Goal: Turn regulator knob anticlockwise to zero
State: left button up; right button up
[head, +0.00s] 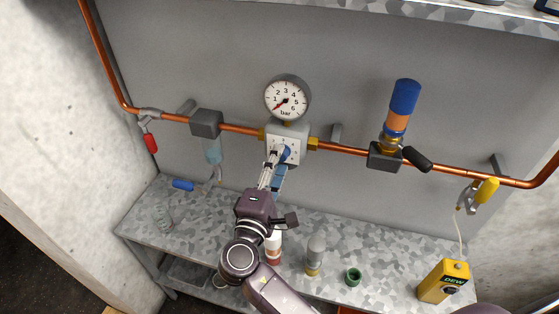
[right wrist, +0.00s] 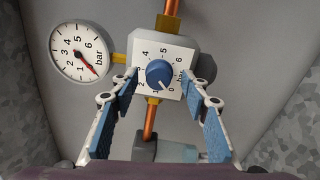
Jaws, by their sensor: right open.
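The blue regulator knob (right wrist: 159,73) sits on a white dial plate (right wrist: 176,52) numbered 0 to 6. Its pale mark points to the lower right, close to the 0. In the head view the regulator (head: 288,143) is on the copper pipe below the round pressure gauge (head: 287,98). The gauge's red needle points below the 1, near the bottom of its scale. My right gripper (right wrist: 160,82) is open, with one finger on each side of the knob; I cannot tell whether the fingertips touch it. It partly covers the knob in the head view (head: 285,153). My left gripper is out of view.
A copper pipe (head: 352,151) crosses the wall panel. A black-handled valve with a blue-topped cylinder (head: 405,97) is on the right, a filter bowl (head: 212,152) on the left. The metal bench (head: 380,246) below holds bottles, a green ring (head: 353,276) and a yellow box (head: 441,283).

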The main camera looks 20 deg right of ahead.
jog(key=v, duration=1.1)
